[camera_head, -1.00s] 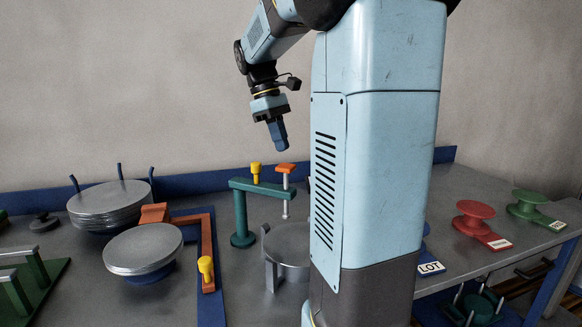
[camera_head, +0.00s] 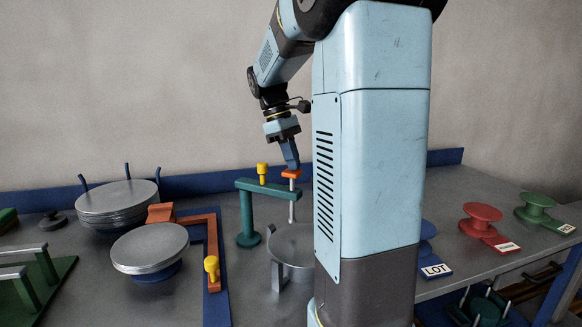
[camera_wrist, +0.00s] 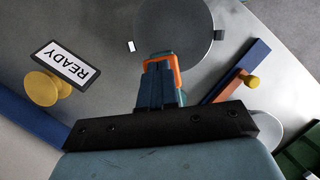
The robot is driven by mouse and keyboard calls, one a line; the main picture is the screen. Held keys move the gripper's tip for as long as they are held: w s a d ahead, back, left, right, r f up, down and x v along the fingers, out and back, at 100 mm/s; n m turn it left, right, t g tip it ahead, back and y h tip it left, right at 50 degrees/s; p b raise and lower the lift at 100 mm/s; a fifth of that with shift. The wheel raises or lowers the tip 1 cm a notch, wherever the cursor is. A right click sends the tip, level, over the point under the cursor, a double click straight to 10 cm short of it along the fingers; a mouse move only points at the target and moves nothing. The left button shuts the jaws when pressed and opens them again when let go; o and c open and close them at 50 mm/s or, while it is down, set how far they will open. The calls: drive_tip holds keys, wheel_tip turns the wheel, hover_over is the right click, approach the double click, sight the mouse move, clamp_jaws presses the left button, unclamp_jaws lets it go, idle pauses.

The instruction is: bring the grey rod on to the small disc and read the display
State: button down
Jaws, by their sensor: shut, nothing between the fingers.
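The grey rod (camera_head: 292,211) hangs upright from the green bracket (camera_head: 264,187), under an orange knob (camera_head: 291,173). Its lower end is over or near the grey round pot (camera_head: 290,245), partly hidden behind my arm. My gripper (camera_head: 292,166) is shut and empty, its tips at the top of the orange knob, seemingly touching it. In the wrist view the orange knob (camera_wrist: 176,64) shows around my fingertips (camera_wrist: 163,62), and the pot's round top (camera_wrist: 175,25) lies beyond. I cannot make out a small disc under the rod. A plate reading READY (camera_wrist: 66,64) lies beside a yellow spool (camera_wrist: 43,88).
Stacked grey plates (camera_head: 118,203) and a grey round plate (camera_head: 150,247) stand left. An orange bar with a yellow peg (camera_head: 211,266) lies between them and the bracket. A dark small disc (camera_head: 48,222) is far left. Red (camera_head: 482,220) and green (camera_head: 535,207) labelled spools stand right.

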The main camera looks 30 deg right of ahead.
drive_tip(key=shift+f, duration=1.75)
idle(0.4)
drive_tip(key=shift+r, duration=0.1)
drive_tip(key=shift+r, duration=4.95)
drive_tip(key=s+a+f+m+t+y, duration=0.1)
drive_tip(key=s+a+f+m+t, duration=0.2)
drive_tip(key=s+a, duration=0.5)
drive_tip(key=s+a+f+m+t+y, duration=0.1)
drive_tip(key=s+a+f+m+t, duration=0.1)
drive_tip(key=s+a+f+t, duration=0.3)
drive_tip(key=s+a+t, duration=0.1)
drive_tip(key=s+a, duration=0.2)
drive_tip(key=s, duration=0.1)
drive_tip(key=shift+f+m, duration=0.4)
